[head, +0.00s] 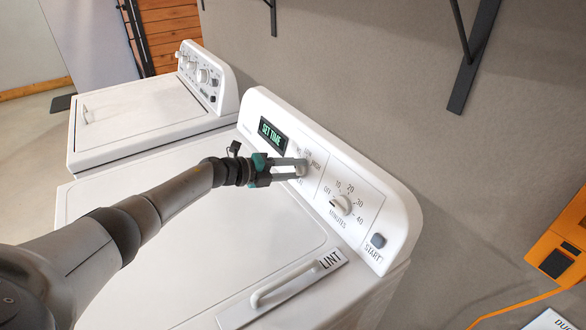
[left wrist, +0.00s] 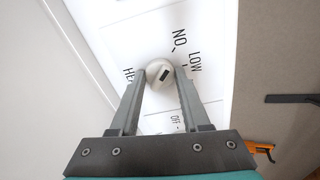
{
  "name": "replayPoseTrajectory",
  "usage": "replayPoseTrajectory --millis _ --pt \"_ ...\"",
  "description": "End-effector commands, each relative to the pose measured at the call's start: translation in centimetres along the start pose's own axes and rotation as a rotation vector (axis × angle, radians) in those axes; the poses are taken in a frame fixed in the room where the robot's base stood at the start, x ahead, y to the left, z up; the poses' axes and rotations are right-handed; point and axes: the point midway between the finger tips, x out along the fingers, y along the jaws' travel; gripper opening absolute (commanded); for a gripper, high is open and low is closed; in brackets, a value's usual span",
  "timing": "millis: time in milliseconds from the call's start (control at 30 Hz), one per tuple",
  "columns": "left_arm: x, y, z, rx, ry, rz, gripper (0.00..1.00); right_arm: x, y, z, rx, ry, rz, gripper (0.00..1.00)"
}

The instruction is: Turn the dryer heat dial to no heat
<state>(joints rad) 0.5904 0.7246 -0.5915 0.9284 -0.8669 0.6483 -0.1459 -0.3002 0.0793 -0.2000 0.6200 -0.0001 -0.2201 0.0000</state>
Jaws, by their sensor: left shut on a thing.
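The dryer (head: 290,238) is white, with a slanted control panel along its back. The heat dial (left wrist: 153,66) is a pale round knob with a short dark mark on its face. In the left wrist view the words NO and LOW stand above and right of the dial, and part of HEAT shows at its left. My left gripper (left wrist: 161,74) is shut on the dial, one finger on each side. In the head view my left gripper (head: 299,167) hides most of the dial. The exact setting is hard to tell. My right gripper is out of view.
The panel also has a green SET TIME display (head: 272,134), a minutes dial (head: 342,205) and a start button (head: 378,241). A lint handle (head: 284,285) lies on the dryer top. A white washer (head: 140,113) stands at the left. An orange case (head: 565,240) is at the right.

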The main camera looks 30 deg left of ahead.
Motion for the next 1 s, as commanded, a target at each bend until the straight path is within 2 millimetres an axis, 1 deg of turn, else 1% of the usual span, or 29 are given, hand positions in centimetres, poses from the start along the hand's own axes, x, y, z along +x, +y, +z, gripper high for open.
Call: replayPoseTrajectory --millis 200,233,467,500,767,867,1000 --pt "0.0 0.0 0.0 -0.004 0.0 -0.001 0.0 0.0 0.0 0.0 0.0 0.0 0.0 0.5" --pt "0.0 0.0 0.0 -0.004 0.0 -0.001 0.49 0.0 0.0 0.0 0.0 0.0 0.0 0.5" --pt "0.0 0.0 0.0 -0.002 0.0 0.0 0.75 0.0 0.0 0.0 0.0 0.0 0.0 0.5" --pt "0.0 0.0 0.0 -0.002 0.0 0.0 0.77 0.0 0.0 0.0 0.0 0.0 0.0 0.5" --pt "-0.1 0.0 0.0 -0.001 0.0 0.0 0.77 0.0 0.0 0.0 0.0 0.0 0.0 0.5" --pt "-0.7 0.0 0.0 -0.001 -0.001 0.001 0.77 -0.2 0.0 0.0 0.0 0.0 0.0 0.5" --pt "-2.6 0.0 0.0 0.001 0.0 0.003 0.77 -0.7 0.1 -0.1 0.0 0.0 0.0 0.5"
